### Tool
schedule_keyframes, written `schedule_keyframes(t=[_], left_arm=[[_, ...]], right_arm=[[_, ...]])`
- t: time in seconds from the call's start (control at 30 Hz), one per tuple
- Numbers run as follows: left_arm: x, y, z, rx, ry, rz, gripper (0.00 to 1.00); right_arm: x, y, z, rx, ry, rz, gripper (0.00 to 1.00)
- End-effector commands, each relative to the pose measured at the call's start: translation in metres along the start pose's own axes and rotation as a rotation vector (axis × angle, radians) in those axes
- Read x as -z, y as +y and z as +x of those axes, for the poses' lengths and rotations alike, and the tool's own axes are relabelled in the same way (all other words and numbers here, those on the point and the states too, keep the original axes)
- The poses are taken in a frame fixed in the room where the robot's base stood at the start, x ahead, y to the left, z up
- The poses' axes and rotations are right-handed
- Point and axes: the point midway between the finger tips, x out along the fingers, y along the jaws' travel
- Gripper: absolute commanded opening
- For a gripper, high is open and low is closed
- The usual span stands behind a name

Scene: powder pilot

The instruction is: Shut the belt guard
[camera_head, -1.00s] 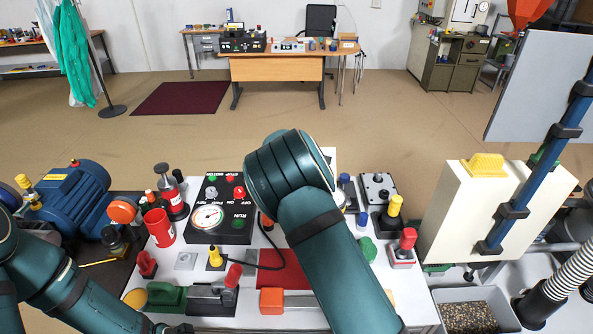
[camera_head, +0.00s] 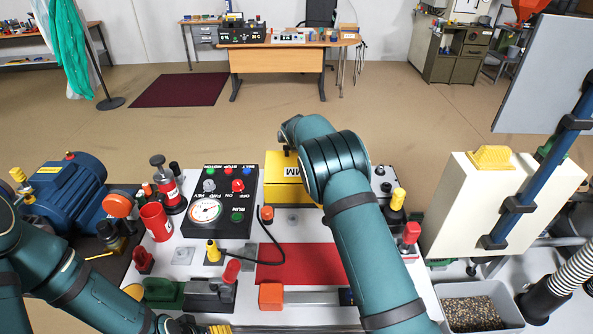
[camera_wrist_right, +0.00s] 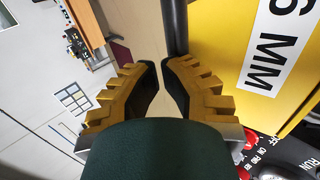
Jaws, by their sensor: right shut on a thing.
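A yellow guard (camera_head: 279,162) with a white label reading "MM" stands at the back middle of the white table, partly hidden by my right arm. In the right wrist view its yellow face (camera_wrist_right: 225,55) fills the upper right, with "6 MM" on the label. A dark bar (camera_wrist_right: 174,25) runs beside that face, at the fingertips. My right gripper (camera_wrist_right: 162,78) is shut on this dark bar, which looks like the guard's handle. The fingers are hidden in the head view. My left gripper (camera_head: 183,325) is low at the bottom edge, partly cut off.
A black control box (camera_head: 222,200) with a gauge and buttons stands left of the guard. A red mat (camera_head: 298,268) lies in front. A blue motor (camera_head: 70,185) is at the left, a cream cabinet (camera_head: 480,210) at the right. A cable crosses the table's middle.

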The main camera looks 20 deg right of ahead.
Motion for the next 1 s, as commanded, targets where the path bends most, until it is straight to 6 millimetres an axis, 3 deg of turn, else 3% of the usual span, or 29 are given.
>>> schedule_keyframes(t=[0.3, 0.57, 0.77, 0.9, 1.0], left_arm=[[-0.002, -0.006, 0.017, 0.004, 0.000, -0.001, 0.65], [-0.002, -0.005, 0.015, 0.004, 0.000, 0.000, 0.65], [-0.001, -0.003, 0.008, 0.002, 0.000, 0.000, 0.65], [0.000, 0.000, -0.001, 0.000, -0.001, 0.000, 0.65], [-0.001, -0.001, 0.003, 0.000, -0.001, 0.001, 0.65]], right_arm=[[0.000, -0.007, 0.027, -0.001, 0.001, 0.002, 0.00], [0.001, -0.004, 0.025, -0.002, 0.001, 0.001, 0.00], [0.001, 0.008, 0.010, -0.003, 0.001, 0.002, 0.00], [0.002, 0.026, -0.013, -0.003, 0.000, 0.003, 0.00], [0.002, 0.038, -0.029, -0.004, 0.000, 0.005, 0.00]])
